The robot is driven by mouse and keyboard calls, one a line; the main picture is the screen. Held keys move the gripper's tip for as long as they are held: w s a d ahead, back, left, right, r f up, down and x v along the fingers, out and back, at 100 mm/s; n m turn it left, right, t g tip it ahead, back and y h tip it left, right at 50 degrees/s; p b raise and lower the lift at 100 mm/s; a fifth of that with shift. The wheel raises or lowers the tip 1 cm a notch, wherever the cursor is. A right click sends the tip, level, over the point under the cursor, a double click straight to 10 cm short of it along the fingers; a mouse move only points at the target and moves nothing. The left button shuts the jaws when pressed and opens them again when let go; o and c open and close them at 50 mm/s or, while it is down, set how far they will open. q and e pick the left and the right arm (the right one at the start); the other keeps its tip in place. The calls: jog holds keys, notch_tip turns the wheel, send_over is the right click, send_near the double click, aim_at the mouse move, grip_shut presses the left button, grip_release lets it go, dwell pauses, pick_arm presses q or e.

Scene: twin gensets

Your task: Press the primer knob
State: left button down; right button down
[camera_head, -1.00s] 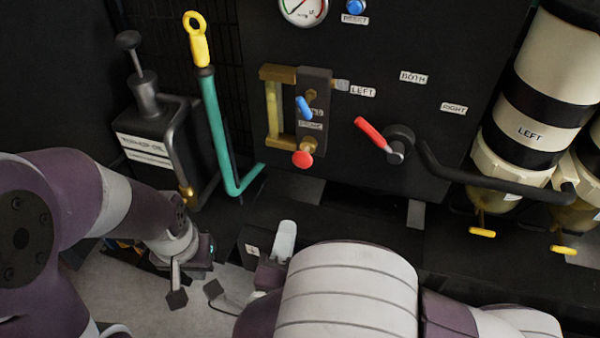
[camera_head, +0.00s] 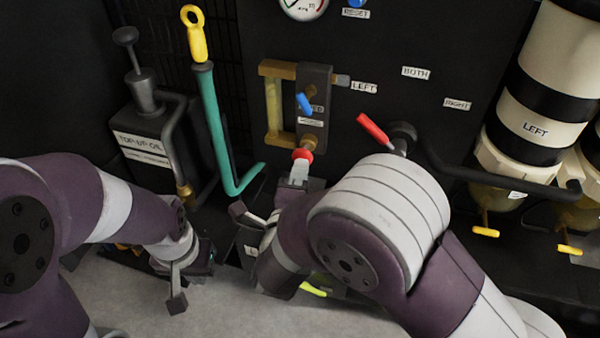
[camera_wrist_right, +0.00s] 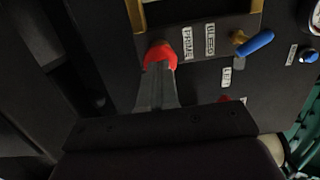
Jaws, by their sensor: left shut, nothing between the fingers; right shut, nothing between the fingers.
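The primer knob (camera_head: 303,155) is a small red round knob at the bottom of the brass and dark fuel block, below the lower label. In the right wrist view the red knob (camera_wrist_right: 159,52) sits by the PRIME label. My right gripper (camera_head: 300,166) is shut and empty, with its fingertips at the knob's lower front. In the right wrist view its fingertips (camera_wrist_right: 158,68) meet the knob's edge and seem to touch it. I cannot tell whether the knob is pushed in. My left gripper (camera_head: 177,302) is shut and empty, low at the left, away from the panel.
A blue lever (camera_head: 304,103) is just above the knob. A red-handled selector lever (camera_head: 373,128) is to the right. Filter canisters (camera_head: 545,90) stand at right.

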aim_at(304, 153)
dwell(0.3)
pick_arm(q)
jog(key=shift+s+f+b, duration=0.15)
jog(key=shift+f+b, duration=0.35)
pick_arm(e)
jog(key=shift+w+d+r, duration=0.1)
jog(key=shift+w+d, duration=0.1)
jog(key=shift+w, duration=0.4)
jog(key=shift+w+d, duration=0.15)
jog(key=shift+w, duration=0.45)
